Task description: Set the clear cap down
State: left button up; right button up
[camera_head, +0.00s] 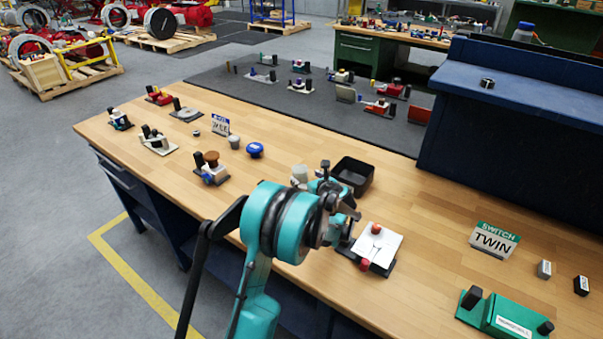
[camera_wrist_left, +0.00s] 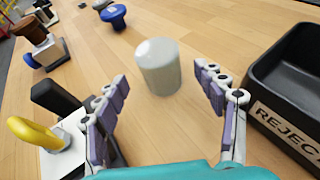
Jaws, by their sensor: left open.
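The clear cap, a pale, cloudy cylinder (camera_head: 299,174), stands on the wooden bench left of the black bin. In the left wrist view the cap (camera_wrist_left: 158,67) is upright, ahead of and between my spread fingertips, with gaps on both sides. My left gripper (camera_head: 330,187) is open and empty, low over the bench by the cap; it also shows in the left wrist view (camera_wrist_left: 162,88). My arm hides part of the bench around it in the head view. My right gripper is not in view.
A black bin (camera_head: 352,176) marked REJECT stands close on the right. A white plate with red knobs (camera_head: 376,247) is nearby. A blue knob (camera_head: 255,149) and a brown-topped fixture (camera_head: 211,168) stand further left.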

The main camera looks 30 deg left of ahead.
pick_arm(q)
jog(key=p+v, duration=0.1)
jog(key=v, duration=0.5)
dwell(0.3)
